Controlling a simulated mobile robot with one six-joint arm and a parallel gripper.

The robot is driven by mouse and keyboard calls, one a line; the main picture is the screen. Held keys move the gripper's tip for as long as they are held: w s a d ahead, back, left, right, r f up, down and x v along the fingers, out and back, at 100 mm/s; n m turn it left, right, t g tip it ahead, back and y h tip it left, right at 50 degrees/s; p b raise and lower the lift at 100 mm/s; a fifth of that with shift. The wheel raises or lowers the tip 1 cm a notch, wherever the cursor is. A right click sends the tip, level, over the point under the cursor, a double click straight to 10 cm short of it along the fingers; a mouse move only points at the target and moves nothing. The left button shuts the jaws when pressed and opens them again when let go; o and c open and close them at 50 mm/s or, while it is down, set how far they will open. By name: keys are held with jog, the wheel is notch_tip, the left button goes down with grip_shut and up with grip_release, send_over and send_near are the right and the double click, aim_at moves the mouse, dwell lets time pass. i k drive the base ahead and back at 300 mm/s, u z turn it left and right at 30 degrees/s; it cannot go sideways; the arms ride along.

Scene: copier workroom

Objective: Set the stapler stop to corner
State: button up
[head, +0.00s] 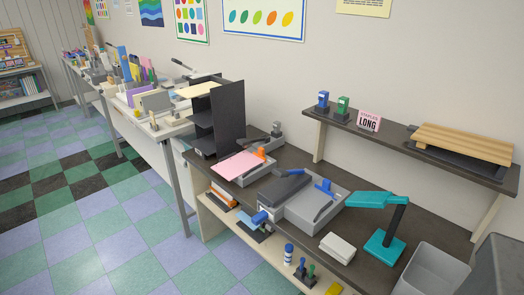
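A grey desktop device (306,213) with a dark top arm, a blue part (328,187) on its deck and a blue knob (260,217) at its front left sits on the dark worktop. It may be the stapler, but I cannot tell for sure. Behind it, a second grey device (265,166) carries pink paper (238,164) and an orange part (260,153). Any stop and its setting are too small to read. My gripper is not in view.
A teal device (384,245) with a black post, a white block (338,248) and a grey bin (428,275) are at the right. A black upright organiser (228,115) stands behind. A wooden board (465,144) lies on the shelf (395,136). The checkered floor (120,240) at left is clear.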

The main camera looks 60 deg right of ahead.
aim_at(261, 154)
jog(key=i, duration=0.85)
jog(key=u, duration=0.05)
